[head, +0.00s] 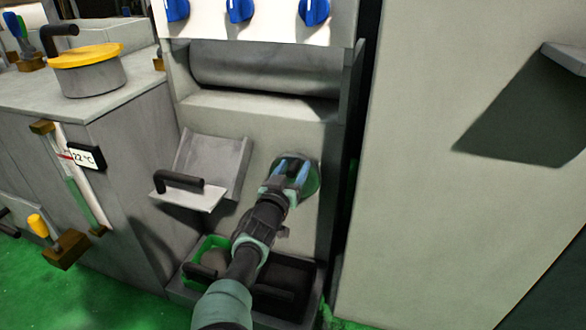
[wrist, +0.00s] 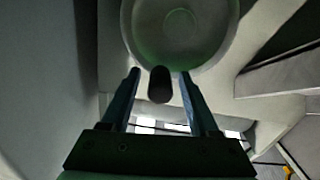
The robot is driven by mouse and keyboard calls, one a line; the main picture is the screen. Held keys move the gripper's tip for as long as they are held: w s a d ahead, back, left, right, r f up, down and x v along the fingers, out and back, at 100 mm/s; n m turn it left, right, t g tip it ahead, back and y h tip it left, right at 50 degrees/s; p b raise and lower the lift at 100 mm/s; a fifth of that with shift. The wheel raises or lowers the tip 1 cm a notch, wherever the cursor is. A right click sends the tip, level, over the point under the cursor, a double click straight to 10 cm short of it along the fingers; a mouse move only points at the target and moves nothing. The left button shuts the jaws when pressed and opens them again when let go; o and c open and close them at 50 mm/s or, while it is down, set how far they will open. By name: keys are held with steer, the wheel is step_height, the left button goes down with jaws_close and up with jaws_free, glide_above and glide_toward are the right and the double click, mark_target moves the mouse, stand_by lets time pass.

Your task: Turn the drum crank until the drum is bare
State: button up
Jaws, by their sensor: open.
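The grey drum (head: 262,68) lies sideways in the upper opening of the machine, under the panel with blue knobs. I cannot tell whether anything covers it. A round pale disc (head: 313,182), apparently the drum crank, is on the machine's lower right front, partly hidden by my gripper (head: 292,170). In the wrist view the disc (wrist: 185,32) fills the top. The dark end of its handle (wrist: 160,86) points at the camera and lies between the open fingers of my gripper (wrist: 159,75). I see no clear contact with either finger.
A tilted chute (head: 212,160) with a black-handled plate stands left of my arm. Below are a green-rimmed bin (head: 212,248) and a dark tray (head: 290,278). A tall pale cabinet (head: 450,200) is on the right, and a grey cabinet with a yellow-lidded pot (head: 87,70) is on the left.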

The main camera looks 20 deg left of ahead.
steer(key=shift+s+r, duration=0.1)
steer(key=s+p, duration=0.1)
steer(key=p, duration=0.1)
steer(key=shift+r+p, duration=0.15)
steer(key=shift+p, duration=0.15)
steer(key=shift+s+r+p, duration=0.1)
steer(key=shift+s+p, duration=0.6)
steer(key=shift+p, duration=0.55)
steer(key=s+p, duration=1)
steer(key=p, duration=0.1)
steer(key=shift+s+f+p, duration=0.2)
steer(key=shift+f+p, duration=0.1)
steer(key=shift+f, duration=0.05)
